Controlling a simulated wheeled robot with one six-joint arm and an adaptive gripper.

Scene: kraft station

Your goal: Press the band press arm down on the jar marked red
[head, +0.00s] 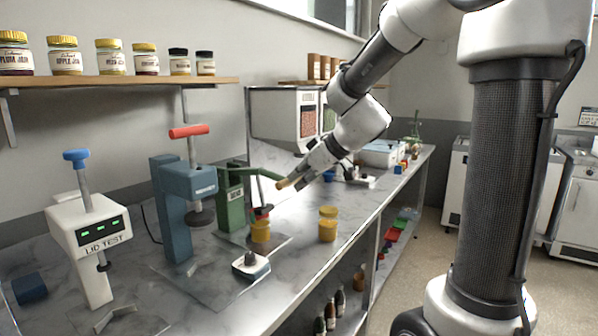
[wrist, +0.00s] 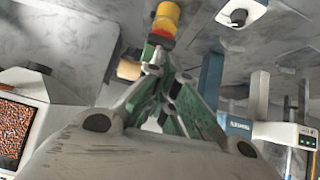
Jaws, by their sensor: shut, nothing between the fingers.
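The green band press (head: 232,205) stands mid-bench, its green arm (head: 250,170) raised and reaching right. A yellow jar (head: 261,233) stands under it with a red piece (head: 262,212) at its top; the jar (wrist: 167,14) and red piece (wrist: 160,41) also show in the wrist view. My gripper (head: 300,180) is shut just right of the arm's outer end, by a tan piece (head: 286,184) that looks like the arm's handle. A tan piece (wrist: 130,68) also shows beside my fingers in the wrist view. I cannot tell whether they touch.
Another yellow jar (head: 328,230) stands right of the press near the bench edge. A small white device (head: 251,266) sits in front. A blue press (head: 180,205) and the lid tester (head: 88,240) stand left. A bin dispenser (head: 285,115) stands behind.

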